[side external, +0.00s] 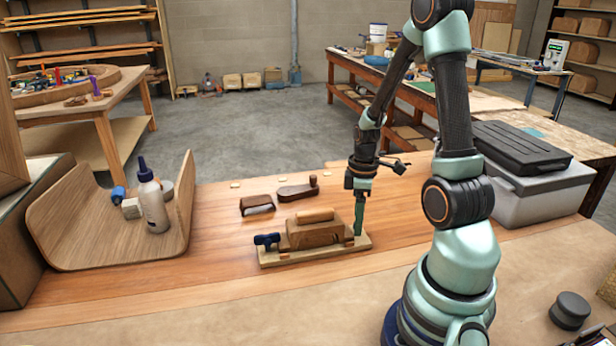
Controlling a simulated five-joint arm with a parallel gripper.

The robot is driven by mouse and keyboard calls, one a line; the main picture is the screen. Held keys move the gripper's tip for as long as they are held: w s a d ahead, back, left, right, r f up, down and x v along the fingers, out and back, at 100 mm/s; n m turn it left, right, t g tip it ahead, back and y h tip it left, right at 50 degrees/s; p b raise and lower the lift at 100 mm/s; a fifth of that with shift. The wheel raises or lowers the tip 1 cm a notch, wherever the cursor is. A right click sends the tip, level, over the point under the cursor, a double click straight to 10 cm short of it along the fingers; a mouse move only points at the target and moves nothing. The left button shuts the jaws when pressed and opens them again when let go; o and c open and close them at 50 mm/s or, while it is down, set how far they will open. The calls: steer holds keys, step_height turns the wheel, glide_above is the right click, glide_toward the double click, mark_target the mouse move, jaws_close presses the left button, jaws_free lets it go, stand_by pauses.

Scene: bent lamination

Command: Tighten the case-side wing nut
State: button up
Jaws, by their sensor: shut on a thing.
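A small wooden bending form (318,236) with a light wooden piece on top lies on a pale base board (300,259) in the side external view. A dark blue wing nut (266,240) shows at its left end. My gripper (358,232) points down at the right end of the form, the end toward the grey case. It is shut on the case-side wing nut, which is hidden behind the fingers. I cannot tell how far the nut is turned.
A grey case (545,190) with a black lid stands to the right. A white glue bottle (153,203) stands in a curved wooden piece (90,238) at left. A brown clamp-like tool (256,204) and a wooden-handled tool (297,190) lie behind the form.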

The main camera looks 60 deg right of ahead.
steer(key=m, duration=0.6)
steer(key=shift+m, duration=0.3)
steer(key=m, duration=0.6)
steer(key=shift+m, duration=0.3)
steer(key=o, duration=1.2)
steer(key=shift+o, duration=0.2)
